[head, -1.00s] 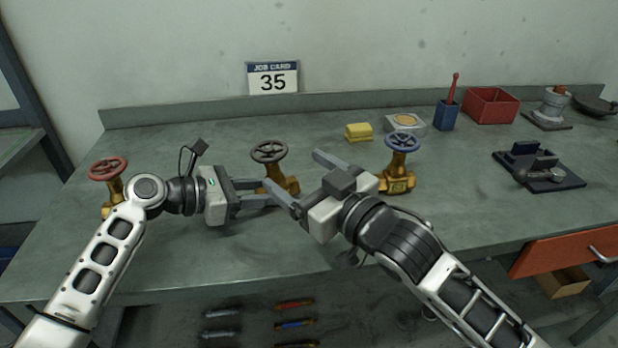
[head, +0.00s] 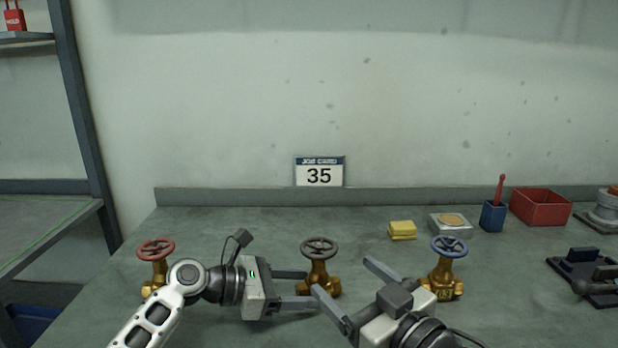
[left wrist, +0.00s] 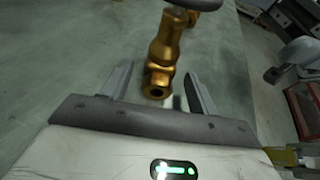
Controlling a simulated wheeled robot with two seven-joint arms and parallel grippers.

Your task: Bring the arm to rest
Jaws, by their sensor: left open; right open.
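My left gripper (head: 306,289) is open, with its fingers pointing right toward the brass valve with the dark grey handwheel (head: 319,250). In the left wrist view the brass body of that valve (left wrist: 165,50) stands ahead of the open fingers (left wrist: 160,90); I cannot tell whether they touch it. My right gripper (head: 345,284) is open and empty, between the grey-wheel valve and the valve with the blue handwheel (head: 449,247). A valve with a red handwheel (head: 156,249) stands at the left, partly hidden by my left arm.
The bench (head: 240,218) carries a yellow block (head: 402,230), a pale block with a round tan top (head: 451,223), a blue holder (head: 492,216), a red bin (head: 541,207) and a dark fixture (head: 590,275). A card reading 35 (head: 319,172) stands at the back. A shelf rack (head: 85,120) is at left.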

